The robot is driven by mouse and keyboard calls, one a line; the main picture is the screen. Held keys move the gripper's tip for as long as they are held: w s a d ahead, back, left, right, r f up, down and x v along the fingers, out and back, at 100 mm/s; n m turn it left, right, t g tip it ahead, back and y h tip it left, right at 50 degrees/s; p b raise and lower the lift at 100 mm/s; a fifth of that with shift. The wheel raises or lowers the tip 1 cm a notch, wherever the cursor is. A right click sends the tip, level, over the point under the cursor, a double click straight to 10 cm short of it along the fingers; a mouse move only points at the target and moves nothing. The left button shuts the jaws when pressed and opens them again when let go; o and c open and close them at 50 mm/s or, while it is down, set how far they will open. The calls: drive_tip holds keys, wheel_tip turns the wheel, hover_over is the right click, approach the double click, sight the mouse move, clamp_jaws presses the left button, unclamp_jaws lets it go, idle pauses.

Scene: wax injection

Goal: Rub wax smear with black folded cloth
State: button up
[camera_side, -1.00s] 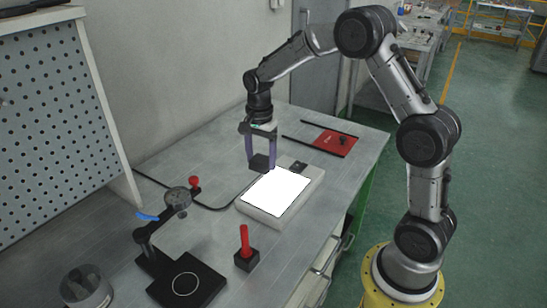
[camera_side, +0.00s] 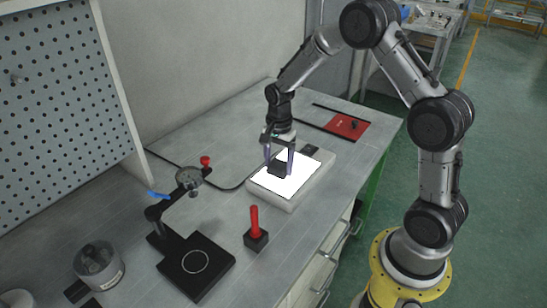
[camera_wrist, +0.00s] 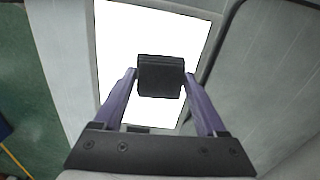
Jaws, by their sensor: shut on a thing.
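My gripper (camera_side: 279,167) is shut on the black folded cloth (camera_side: 278,170), with one purple finger at each side of it. The cloth is over the bright white panel (camera_side: 300,183) of a pale box on the bench. In the wrist view my gripper (camera_wrist: 160,80) holds the cloth (camera_wrist: 160,76) in front of the white panel (camera_wrist: 120,40). I cannot tell whether the cloth touches the panel. No wax smear can be made out; the panel is glaring white.
A dial gauge (camera_side: 189,178) on a stand with a black base (camera_side: 196,266) is at the left front. A red-handled tool (camera_side: 255,224) stands in a black block. A red plate (camera_side: 347,126) lies at the back. A round metal container (camera_side: 98,266) is front left. A dark cable runs left of the box.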

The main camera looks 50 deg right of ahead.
sight(303, 173)
drive_tip(key=s, duration=0.5)
drive_tip(key=shift+s, duration=0.35)
drive_tip(key=shift+d, duration=0.95)
drive_tip(key=shift+w+a, duration=0.1)
drive_tip(key=shift+w, duration=3.8)
drive_tip(key=shift+d, duration=0.8)
drive_tip(key=shift+s+d, duration=0.15)
drive_tip(key=shift+d, duration=0.05)
drive_tip(key=shift+s, duration=3.9)
wheel_tip(303, 173, up, 8)
drive_tip(key=shift+w, duration=0.15)
drive_tip(key=shift+r, duration=0.1)
